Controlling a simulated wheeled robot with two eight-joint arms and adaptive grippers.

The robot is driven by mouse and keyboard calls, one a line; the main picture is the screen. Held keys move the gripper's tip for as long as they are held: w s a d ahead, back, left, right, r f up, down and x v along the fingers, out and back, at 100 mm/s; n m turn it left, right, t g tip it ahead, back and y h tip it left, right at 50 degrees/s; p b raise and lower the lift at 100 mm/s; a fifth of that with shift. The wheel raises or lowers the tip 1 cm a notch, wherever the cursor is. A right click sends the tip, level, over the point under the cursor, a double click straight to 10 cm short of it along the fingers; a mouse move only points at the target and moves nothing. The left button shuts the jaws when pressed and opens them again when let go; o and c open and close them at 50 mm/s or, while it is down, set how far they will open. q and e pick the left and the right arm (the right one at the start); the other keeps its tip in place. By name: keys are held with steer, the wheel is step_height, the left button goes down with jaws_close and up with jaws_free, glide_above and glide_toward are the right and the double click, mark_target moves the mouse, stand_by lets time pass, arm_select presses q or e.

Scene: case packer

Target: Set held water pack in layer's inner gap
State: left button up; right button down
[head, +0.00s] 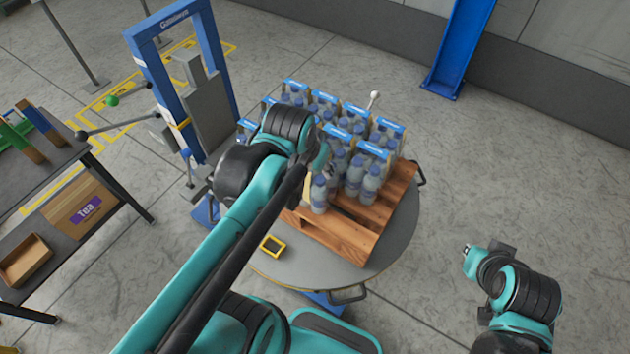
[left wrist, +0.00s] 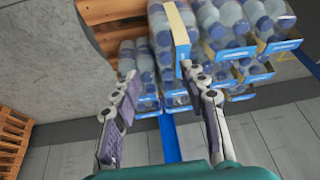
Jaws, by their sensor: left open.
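Water packs (head: 354,112) with clear bottles, blue caps and blue-and-brown carriers stand close together on a wooden pallet (head: 345,238). A bottle pack (head: 319,193) stands at the near side of the group, partly covered by my left wrist. My left gripper (left wrist: 160,82) is open in the left wrist view, its two fingers apart. A pack (left wrist: 146,62) shows beyond and between the fingers, and another pack (left wrist: 180,30) rises beside the right finger. I cannot tell whether either finger touches a pack. The inner gap is hidden by my left arm. My right gripper (head: 470,253) is away from the pallet.
The pallet sits on a round grey turntable (head: 392,255) with handles. A blue frame (head: 143,68) stands behind left. Bare pallet boards lie at the near right. Floor between turntable and right arm is clear.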

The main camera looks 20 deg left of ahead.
arm_select(q)
steer(key=s+f, duration=0.1)
steer(key=s+d+t, duration=0.1)
steer(key=s, duration=0.1)
steer(key=s+d+f+t, duration=0.1)
steer(key=shift+s+f+n, duration=0.15)
steer(key=shift+f+n, duration=0.15)
steer(key=shift+f, duration=0.05)
steer(key=shift+f, duration=0.1)
